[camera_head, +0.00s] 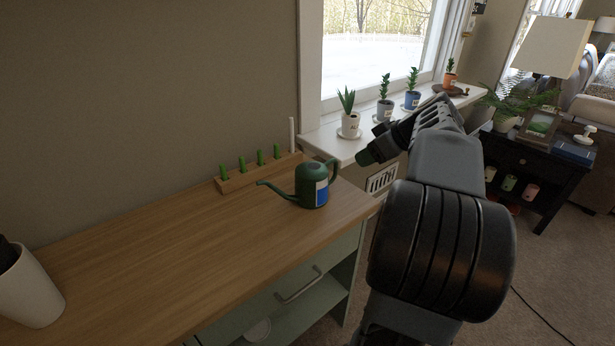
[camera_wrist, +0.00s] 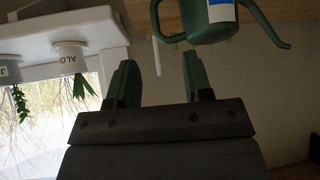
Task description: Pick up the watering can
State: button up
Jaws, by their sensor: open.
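The green watering can (camera_head: 312,185) stands upright on the wooden cabinet top (camera_head: 150,255), near its right end. Its spout points left, its handle is on the right, and a blue and white label is on its side. In the wrist view, which looks upside down, the can (camera_wrist: 208,28) is at the top, beyond the fingertips. My gripper (camera_wrist: 155,80) is open with nothing between its two green-tipped fingers. In the head view my gripper (camera_head: 368,155) is to the right of the can, apart from it and near the window sill.
A wooden block with several green plants (camera_head: 258,170) and a white stick (camera_head: 291,135) stand behind the can. Potted plants line the white window sill (camera_head: 330,142), including a white pot (camera_head: 350,125). A large white pot (camera_head: 28,290) is at the left. The cabinet's middle is clear.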

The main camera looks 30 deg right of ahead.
jog(key=b, duration=0.1)
send_near(336, 175)
jog(key=w+f, duration=0.1)
jog(key=w, duration=0.1)
jog(key=shift+a+r+b+x, duration=0.2)
jog(key=shift+b+x, duration=0.2)
jog(key=shift+x, duration=1.2)
jog(key=shift+a+r+b+x, duration=0.15)
jog(key=shift+b+x, duration=0.2)
jog(key=shift+x, duration=1.25)
jog(key=shift+w+f, duration=0.1)
jog(key=shift+w, duration=0.05)
jog(key=shift+c, duration=0.3)
grip_shut()
